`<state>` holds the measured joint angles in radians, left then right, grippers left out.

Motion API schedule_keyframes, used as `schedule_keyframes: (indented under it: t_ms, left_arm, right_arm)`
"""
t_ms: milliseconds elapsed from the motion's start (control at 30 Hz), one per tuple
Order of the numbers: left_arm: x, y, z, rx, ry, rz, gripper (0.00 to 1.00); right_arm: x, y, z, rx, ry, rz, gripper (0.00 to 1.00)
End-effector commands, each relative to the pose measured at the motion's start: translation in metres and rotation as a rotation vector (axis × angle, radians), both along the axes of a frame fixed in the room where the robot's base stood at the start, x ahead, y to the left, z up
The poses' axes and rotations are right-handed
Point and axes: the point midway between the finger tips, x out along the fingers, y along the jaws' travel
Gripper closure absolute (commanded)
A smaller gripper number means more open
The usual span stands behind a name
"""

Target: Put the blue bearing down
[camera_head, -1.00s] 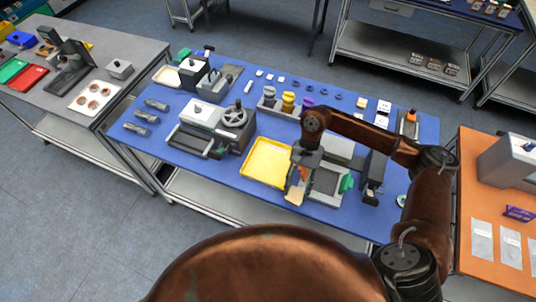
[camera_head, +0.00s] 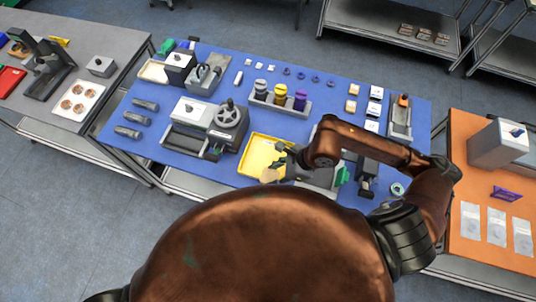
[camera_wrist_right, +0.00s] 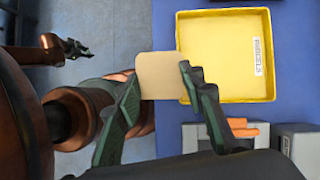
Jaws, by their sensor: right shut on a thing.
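My right gripper (camera_head: 284,168) is shut on a tan, flat, box-like piece (camera_head: 270,175). In the right wrist view the piece (camera_wrist_right: 160,75) sits between the two dark fingers (camera_wrist_right: 158,82), beside the left edge of the yellow tray (camera_wrist_right: 186,50). In the head view the gripper is over the right part of that tray (camera_head: 254,149). No blue bearing shows in this gripper. Several small dark blue rings (camera_head: 300,76) lie at the back of the blue table. My left gripper (camera_wrist_right: 72,47) appears small in the right wrist view; its jaw state is unclear.
A grey holder with coloured cylinders (camera_head: 280,96) stands behind the tray. A machine with a handwheel (camera_head: 231,115) stands left of it. Small tan and white squares (camera_head: 352,90) and a device with an orange part (camera_head: 401,103) are at the right back. The tray's inside looks empty.

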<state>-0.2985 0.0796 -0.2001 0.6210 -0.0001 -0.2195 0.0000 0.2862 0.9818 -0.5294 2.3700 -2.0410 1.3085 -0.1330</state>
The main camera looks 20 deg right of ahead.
Motion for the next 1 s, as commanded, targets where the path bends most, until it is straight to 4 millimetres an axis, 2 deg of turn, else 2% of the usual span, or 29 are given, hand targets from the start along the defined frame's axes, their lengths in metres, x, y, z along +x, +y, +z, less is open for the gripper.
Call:
schedule_keyframes:
  t_ms: [333,500,600,833,1000]
  left_arm:
    - [-0.007,0.001,0.024,0.001,0.008,0.002,1.0]
    - [-0.005,0.001,0.03,0.001,0.006,0.001,1.0]
    - [-0.003,0.001,0.033,0.0,0.004,0.001,1.0]
    - [0.0,0.0,0.036,0.001,0.0,0.0,1.0]
    - [0.001,0.0,0.048,0.001,-0.002,0.0,1.0]
  right_arm:
    - [0.079,-0.015,-0.033,0.0,0.005,-0.004,0.96]
    - [0.103,-0.02,-0.066,0.001,0.005,-0.003,0.96]
    - [0.113,-0.022,-0.079,0.0,0.003,-0.004,0.96]
    - [0.125,-0.025,-0.094,0.0,0.003,-0.003,0.96]
    - [0.124,-0.025,-0.116,0.001,0.006,-0.004,0.96]
